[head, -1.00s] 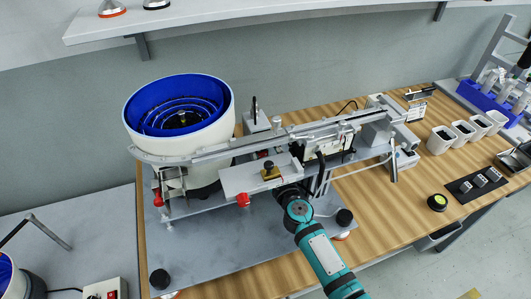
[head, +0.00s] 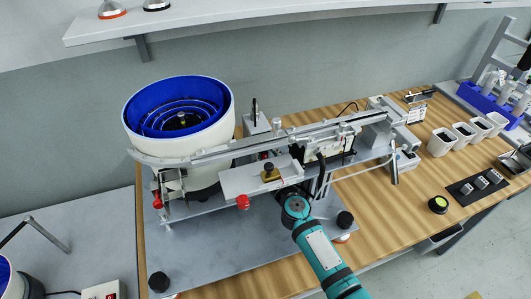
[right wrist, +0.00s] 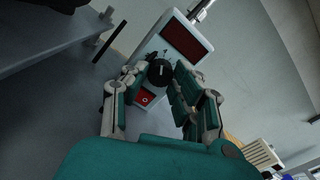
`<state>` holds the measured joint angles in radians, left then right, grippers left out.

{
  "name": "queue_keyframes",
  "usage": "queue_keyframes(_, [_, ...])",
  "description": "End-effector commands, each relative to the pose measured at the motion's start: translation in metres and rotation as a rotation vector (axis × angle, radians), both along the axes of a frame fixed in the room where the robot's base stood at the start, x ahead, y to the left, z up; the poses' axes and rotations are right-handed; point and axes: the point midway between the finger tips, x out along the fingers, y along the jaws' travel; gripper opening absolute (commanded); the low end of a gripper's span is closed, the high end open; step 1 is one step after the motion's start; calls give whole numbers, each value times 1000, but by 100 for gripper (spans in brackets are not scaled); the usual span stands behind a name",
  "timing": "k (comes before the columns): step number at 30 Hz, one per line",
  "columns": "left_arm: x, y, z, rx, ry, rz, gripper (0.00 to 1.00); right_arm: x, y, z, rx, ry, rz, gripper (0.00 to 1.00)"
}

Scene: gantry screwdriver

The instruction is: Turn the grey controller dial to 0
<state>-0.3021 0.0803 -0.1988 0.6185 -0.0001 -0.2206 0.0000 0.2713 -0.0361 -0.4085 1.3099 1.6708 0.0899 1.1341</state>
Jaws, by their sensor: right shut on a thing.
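The controller (right wrist: 171,21) is a light grey box in the right wrist view, with a dark red display (right wrist: 186,40) and a red switch (right wrist: 146,97). Its dial (right wrist: 160,71) is a dark round knob with a pale pointer line; I cannot read the number it points at. My right gripper (right wrist: 160,82) has its fingers on both sides of the dial and is shut on it. In the head view the right arm reaches in from below, and the right gripper (head: 288,193) is partly hidden near the rail assembly. My left gripper is not in view.
A bowl feeder (head: 150,148) with a blue inside stands left of the gripper. A long metal rail (head: 255,143) runs just above it.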

Motion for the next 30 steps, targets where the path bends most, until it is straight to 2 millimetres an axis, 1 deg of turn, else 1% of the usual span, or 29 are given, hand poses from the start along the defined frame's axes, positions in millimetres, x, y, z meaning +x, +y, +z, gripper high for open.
queue_keyframes(8, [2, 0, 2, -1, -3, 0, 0, 0, 0, 0, -73, -22, 1, 0])
queue_keyframes(24, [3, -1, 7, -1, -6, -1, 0, 0, 0, 0, -437, -140, 1, 0])
queue_keyframes(30, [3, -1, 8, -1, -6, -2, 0, 0, 0, 0, -530, -170, 2, 0])
